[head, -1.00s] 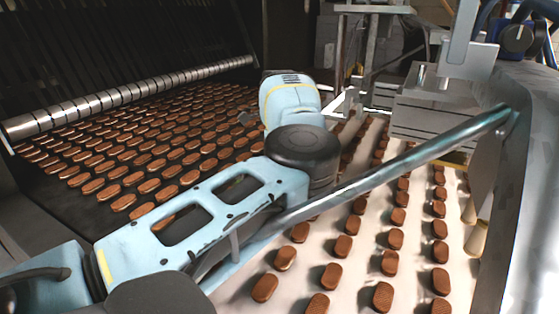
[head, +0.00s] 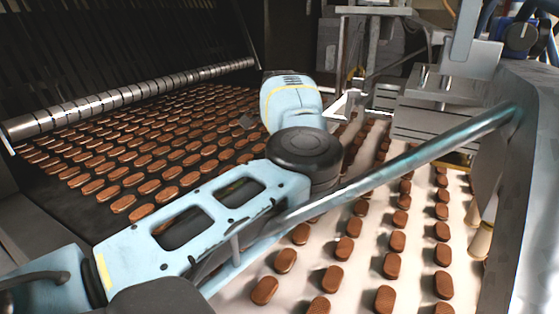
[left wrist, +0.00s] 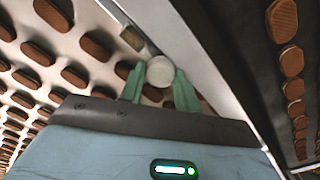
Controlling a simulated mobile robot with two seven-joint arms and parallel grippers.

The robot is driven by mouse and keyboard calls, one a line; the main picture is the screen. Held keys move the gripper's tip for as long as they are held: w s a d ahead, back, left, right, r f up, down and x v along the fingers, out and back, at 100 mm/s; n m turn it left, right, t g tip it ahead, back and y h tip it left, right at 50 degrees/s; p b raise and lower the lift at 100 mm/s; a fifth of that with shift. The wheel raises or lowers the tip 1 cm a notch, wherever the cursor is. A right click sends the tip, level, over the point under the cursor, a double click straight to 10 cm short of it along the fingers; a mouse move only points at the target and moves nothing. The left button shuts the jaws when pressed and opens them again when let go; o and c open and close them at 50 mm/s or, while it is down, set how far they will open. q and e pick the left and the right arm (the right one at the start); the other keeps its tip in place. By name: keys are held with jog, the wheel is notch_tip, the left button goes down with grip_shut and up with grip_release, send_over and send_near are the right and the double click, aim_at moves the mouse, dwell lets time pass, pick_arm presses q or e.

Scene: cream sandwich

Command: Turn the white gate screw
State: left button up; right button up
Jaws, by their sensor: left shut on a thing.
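The white gate screw (left wrist: 159,73) shows in the left wrist view as a pale round knob beside a metal rail. My left gripper (left wrist: 159,78) has its two green fingers shut on the knob, one on each side. In the head view my light blue left arm reaches from the lower left to the middle, and its fingers and the screw are hidden. My right gripper is in neither view.
Brown biscuits lie in rows on the dark belt (head: 70,207) at left and the pale belt (head: 337,252) at right. A metal bar (head: 430,155) crosses in front of the pale belt. A metal roller (head: 150,92) spans the back left.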

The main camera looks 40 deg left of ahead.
pick_arm(q)
jog(key=o, duration=1)
jog(key=shift+r, duration=3.9)
jog(key=shift+f, duration=0.1)
